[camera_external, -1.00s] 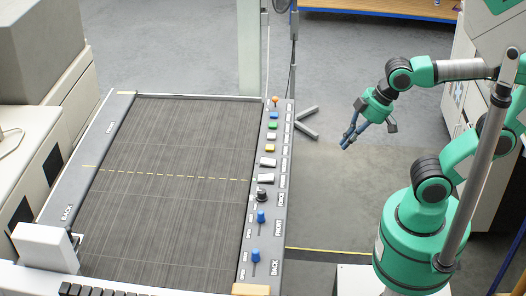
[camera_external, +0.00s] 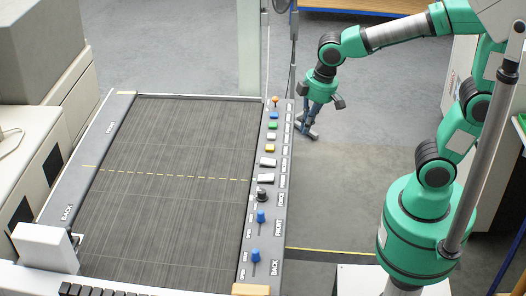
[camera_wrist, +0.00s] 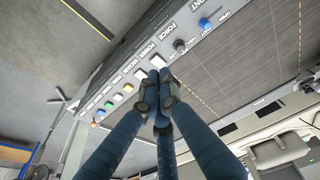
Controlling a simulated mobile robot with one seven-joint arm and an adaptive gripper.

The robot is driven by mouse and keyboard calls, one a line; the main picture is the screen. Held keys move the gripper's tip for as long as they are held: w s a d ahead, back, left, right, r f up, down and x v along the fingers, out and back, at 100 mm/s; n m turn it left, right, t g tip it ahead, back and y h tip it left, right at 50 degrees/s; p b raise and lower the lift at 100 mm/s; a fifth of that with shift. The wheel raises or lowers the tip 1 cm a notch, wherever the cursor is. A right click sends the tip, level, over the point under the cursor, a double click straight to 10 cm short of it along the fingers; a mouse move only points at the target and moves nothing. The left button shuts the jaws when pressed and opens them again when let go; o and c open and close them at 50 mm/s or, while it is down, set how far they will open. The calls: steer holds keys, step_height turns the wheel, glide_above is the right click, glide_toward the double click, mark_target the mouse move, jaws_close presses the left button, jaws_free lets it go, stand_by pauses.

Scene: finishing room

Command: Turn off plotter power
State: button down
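The plotter (camera_external: 170,180) is a large flat dark bed with a control strip (camera_external: 243,232) along its right side. Two white rocker switches sit on the strip. The one by the black knob, the power switch (camera_external: 265,179), seems to carry the label POWER in the wrist view, where it shows just beyond my fingertips (camera_wrist: 157,61). My gripper (camera_external: 308,132) hangs to the right of the strip's far end, apart from it. In the wrist view its blue fingers (camera_wrist: 157,92) converge with tips together and nothing between them. The switch's on or off position is too small to tell.
The other white switch (camera_external: 268,162), several coloured buttons, the black knob (camera_external: 262,195) and blue levers (camera_external: 255,256) crowd the strip. An orange-topped knob (camera_external: 276,99) stands at its far end. A grey stand pole (camera_external: 291,60) rises behind my gripper. Floor to the right is clear.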

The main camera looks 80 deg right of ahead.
steer(key=w+d+f+g+p, duration=0.2)
steer(key=w+d+f+p, duration=0.25)
steer(key=w, duration=0.45)
steer(key=g+p, duration=0.2)
steer(key=p, duration=0.3)
glide_above(266, 177)
steer(key=d, duration=0.1)
step_height(266, 177, down, 5)
steer(key=shift+w+d+f, duration=0.3)
steer(key=shift+w+f, duration=0.1)
steer(key=shift+f, duration=0.15)
steer(key=shift+w+d+f, duration=0.25)
steer(key=shift+w+f, duration=0.1)
steer(key=shift+f, duration=0.15)
steer(key=shift+f, duration=0.15)
steer(key=f, duration=0.4)
steer(key=s+f, duration=0.1)
steer(key=f, duration=0.4)
steer(key=s+f, duration=0.1)
steer(key=f, duration=0.3)
steer(key=shift+s+f, duration=0.1)
steer(key=shift+f, duration=0.15)
steer(key=shift+f+b, duration=0.15)
steer(key=shift+b, duration=0.25)
